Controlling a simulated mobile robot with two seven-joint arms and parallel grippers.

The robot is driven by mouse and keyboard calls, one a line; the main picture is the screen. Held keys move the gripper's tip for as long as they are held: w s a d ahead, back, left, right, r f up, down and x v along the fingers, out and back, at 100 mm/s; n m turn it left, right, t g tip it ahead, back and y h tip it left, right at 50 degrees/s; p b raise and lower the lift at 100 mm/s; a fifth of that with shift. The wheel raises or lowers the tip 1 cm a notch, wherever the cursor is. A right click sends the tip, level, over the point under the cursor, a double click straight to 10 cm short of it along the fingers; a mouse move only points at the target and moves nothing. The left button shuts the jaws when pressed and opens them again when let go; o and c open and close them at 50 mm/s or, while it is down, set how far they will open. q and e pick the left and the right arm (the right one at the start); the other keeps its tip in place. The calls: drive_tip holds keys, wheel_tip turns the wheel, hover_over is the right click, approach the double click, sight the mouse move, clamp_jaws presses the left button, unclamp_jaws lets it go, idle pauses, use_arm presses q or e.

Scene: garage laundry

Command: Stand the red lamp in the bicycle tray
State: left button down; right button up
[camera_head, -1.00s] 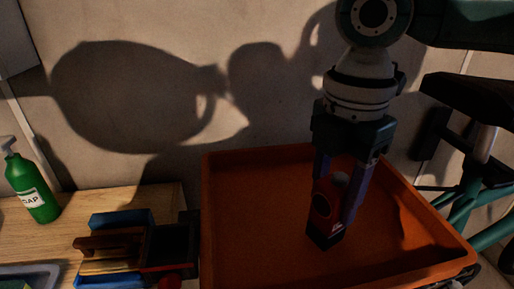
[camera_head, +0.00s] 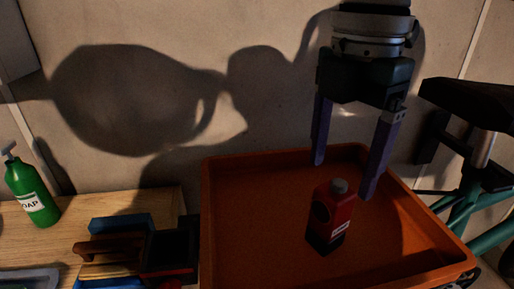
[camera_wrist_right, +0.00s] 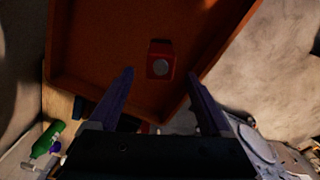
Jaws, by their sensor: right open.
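The red lamp (camera_head: 331,216), with a dark base and a grey knob on top, stands upright inside the orange bicycle tray (camera_head: 225,245). My right gripper (camera_head: 342,180) is open and empty above and behind the lamp, its purple fingers spread wide and apart from it. In the right wrist view the lamp (camera_wrist_right: 160,60) is seen from above, beyond the open fingertips (camera_wrist_right: 160,74), with tray floor around it. The tray wall (camera_wrist_right: 205,78) also shows there. My left gripper is not in view.
A wooden bench (camera_head: 75,222) at left holds a green soap bottle (camera_head: 33,192) and a blue and brown toy-like object (camera_head: 125,245) close to the tray's left wall. The bicycle's dark saddle (camera_head: 480,103) and green frame (camera_head: 490,237) are at right. A plain wall stands behind.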

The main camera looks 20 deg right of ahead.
wheel_tip(320, 180, up, 6)
drive_tip(key=shift+f, duration=0.1)
drive_tip(key=shift+a+f, duration=0.1)
idle(0.4)
drive_tip(key=s+a+f+m+t+y+p, duration=0.1)
drive_tip(key=s+a+f+m+y, duration=0.1)
drive_tip(key=s+a+f, duration=0.3)
drive_tip(key=s+a+f+m+t+y+p, duration=0.1)
drive_tip(key=a+f+m, duration=0.2)
drive_tip(key=a, duration=0.4)
drive_tip(key=s+d+f+m+t+h+p, duration=0.2)
drive_tip(key=s+d+f+m, duration=0.1)
drive_tip(key=s+d+m, duration=0.65)
wheel_tip(320, 180, up, 38)
drive_tip(key=m+p, duration=0.3)
drive_tip(key=p, duration=3.5)
drive_tip(key=shift+s+a+f+h, duration=0.2)
drive_tip(key=shift+s+a+h, duration=0.15)
drive_tip(key=shift+h, duration=0.05)
